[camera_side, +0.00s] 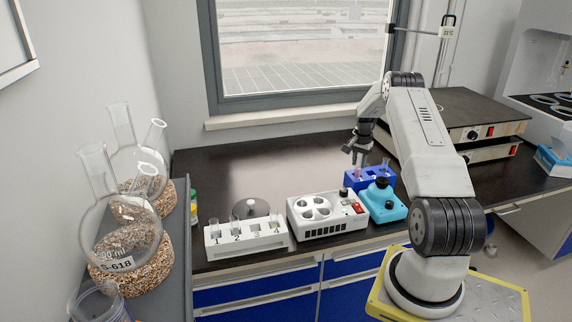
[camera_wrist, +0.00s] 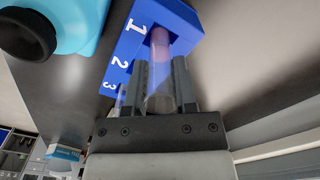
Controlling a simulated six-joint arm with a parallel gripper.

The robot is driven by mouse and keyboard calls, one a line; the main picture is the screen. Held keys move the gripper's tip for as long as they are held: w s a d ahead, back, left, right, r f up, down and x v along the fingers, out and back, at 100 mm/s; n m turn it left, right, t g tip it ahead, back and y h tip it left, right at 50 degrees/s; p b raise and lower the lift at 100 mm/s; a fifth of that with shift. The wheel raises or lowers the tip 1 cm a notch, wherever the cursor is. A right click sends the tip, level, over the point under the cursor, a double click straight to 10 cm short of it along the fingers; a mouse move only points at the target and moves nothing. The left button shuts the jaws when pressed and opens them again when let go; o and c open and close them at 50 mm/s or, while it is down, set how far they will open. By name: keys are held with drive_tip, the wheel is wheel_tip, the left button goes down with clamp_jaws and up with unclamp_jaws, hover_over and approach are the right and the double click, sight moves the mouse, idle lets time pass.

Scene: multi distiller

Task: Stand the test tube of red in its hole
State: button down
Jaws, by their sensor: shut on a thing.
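A clear test tube (camera_wrist: 160,85) with red in its far end is between the fingers of my gripper (camera_wrist: 166,82) in the wrist view. My gripper is shut on it. The red end is at hole 1 of the blue rack (camera_wrist: 133,40); I cannot tell how far into the hole it goes. In the side view my gripper (camera_side: 355,155) is just above the left end of the blue rack (camera_side: 383,181), and the red (camera_side: 357,173) shows faintly below the fingers. Another tube stands at the rack's right end.
A turquoise device (camera_side: 385,205) with a black knob stands in front of the rack. A white block with round wells (camera_side: 327,216) and a white numbered rack (camera_side: 246,238) stand to the left.

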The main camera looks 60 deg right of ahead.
sight(358, 168)
drive_tip(key=shift+f, duration=0.3)
drive_tip(key=shift+f, duration=0.35)
drive_tip(key=shift+f, duration=0.35)
drive_tip(key=shift+f, duration=0.35)
drive_tip(key=shift+f, duration=0.25)
drive_tip(key=shift+c, duration=1.7)
unclamp_jaws()
drive_tip(key=shift+r, duration=0.15)
